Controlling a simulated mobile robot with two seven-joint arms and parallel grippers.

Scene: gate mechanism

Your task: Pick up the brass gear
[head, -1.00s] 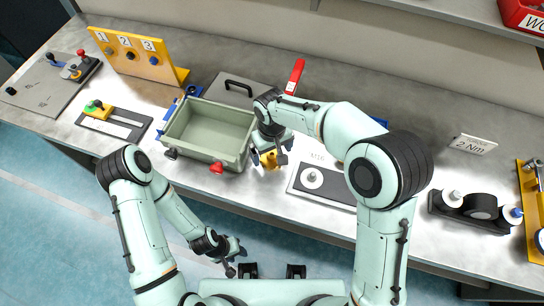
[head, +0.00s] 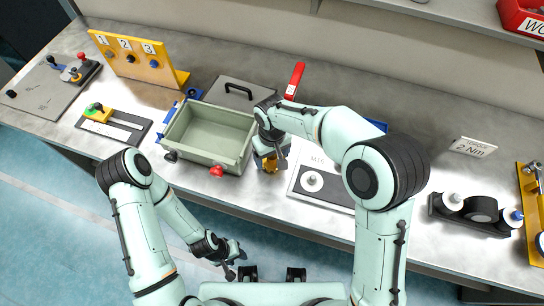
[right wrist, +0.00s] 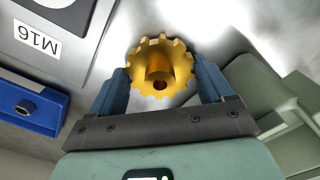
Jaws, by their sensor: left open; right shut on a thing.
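The brass gear (right wrist: 152,62) is a yellow toothed wheel with a raised hub and a centre hole. In the right wrist view it sits between the two blue fingers of my right gripper (right wrist: 163,85), which is shut on it. In the head view the gear (head: 270,166) shows partly below my right gripper (head: 271,160), at the bench just right of the green bin; the gripper hides the rest. I cannot tell whether the gear still touches the bench. My left gripper (head: 230,262) is open and empty, low in front of the bench.
The green bin (head: 208,135) with red and black front knobs stands close left of the gear. A grey plate marked M16 (head: 330,193) with a white knob lies close right. A red-handled tool (head: 295,78) is behind. A yellow numbered panel (head: 138,60) stands at back left.

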